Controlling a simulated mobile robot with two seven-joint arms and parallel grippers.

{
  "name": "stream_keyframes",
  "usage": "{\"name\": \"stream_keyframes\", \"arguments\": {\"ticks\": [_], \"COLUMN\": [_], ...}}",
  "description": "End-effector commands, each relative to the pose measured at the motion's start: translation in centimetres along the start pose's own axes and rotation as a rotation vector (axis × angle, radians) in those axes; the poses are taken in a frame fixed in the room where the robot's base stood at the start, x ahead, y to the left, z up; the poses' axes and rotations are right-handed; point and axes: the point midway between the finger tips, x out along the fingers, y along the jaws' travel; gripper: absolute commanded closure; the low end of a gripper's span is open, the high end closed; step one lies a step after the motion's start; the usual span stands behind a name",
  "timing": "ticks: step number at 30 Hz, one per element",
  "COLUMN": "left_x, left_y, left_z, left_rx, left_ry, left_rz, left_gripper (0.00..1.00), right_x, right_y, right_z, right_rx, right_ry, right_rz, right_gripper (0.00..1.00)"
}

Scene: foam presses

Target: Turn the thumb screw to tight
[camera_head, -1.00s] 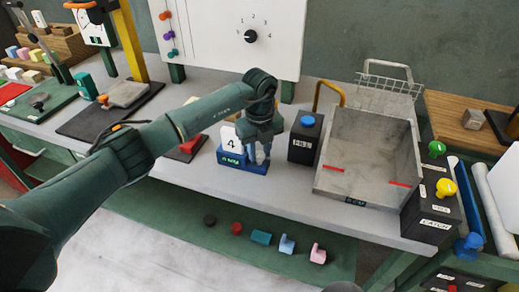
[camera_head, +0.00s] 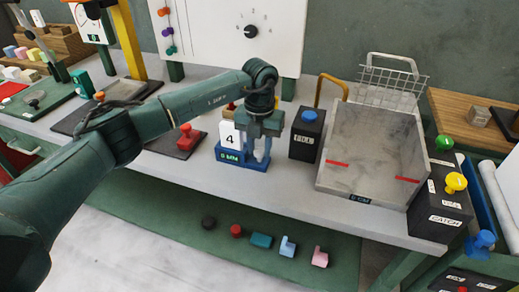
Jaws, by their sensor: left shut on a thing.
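My left gripper (camera_head: 260,148) points down at the right part of a small blue stand (camera_head: 229,157). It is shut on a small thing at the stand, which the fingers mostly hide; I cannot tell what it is. The stand has a lit readout and a white card marked 4 beside the fingers. I cannot pick out a thumb screw for certain. A red knob (camera_head: 186,133) stands upright on a dark plate (camera_head: 166,147) left of the stand, apart from the gripper. My right gripper is not in view.
A black box with a blue button (camera_head: 306,134) stands close right of my gripper, beside a grey tray (camera_head: 344,172) with a raised wire guard. A white panel with a dial (camera_head: 250,31) rises behind. Several small pieces lie on the green lower shelf (camera_head: 160,207).

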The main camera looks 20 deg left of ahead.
Motion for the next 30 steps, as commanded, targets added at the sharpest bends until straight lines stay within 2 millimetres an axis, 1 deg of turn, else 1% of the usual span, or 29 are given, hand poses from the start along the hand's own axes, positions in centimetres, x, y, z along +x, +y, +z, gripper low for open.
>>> {"name": "stream_keyframes", "arguments": {"ticks": [8, 18, 24, 30], "left_x": [0.1, 0.0, 0.0, -0.1], "left_y": [0.1, 0.0, 0.0, 0.0], "left_z": [0.1, 0.1, 0.1, 0.1], "left_rx": [0.263, 0.568, 0.706, 0.795], "left_ry": [-0.004, -0.004, -0.004, -0.005], "left_rz": [0.0, 0.0, 0.001, 0.0], "left_gripper": [0.94, 0.94, 0.94, 0.94], "right_x": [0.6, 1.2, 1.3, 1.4], "right_y": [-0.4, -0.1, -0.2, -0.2], "right_z": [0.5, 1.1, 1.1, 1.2], "right_rx": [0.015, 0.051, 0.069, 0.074], "right_ry": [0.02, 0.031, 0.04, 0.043], "right_rz": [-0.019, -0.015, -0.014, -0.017], "right_gripper": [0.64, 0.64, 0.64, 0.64]}}
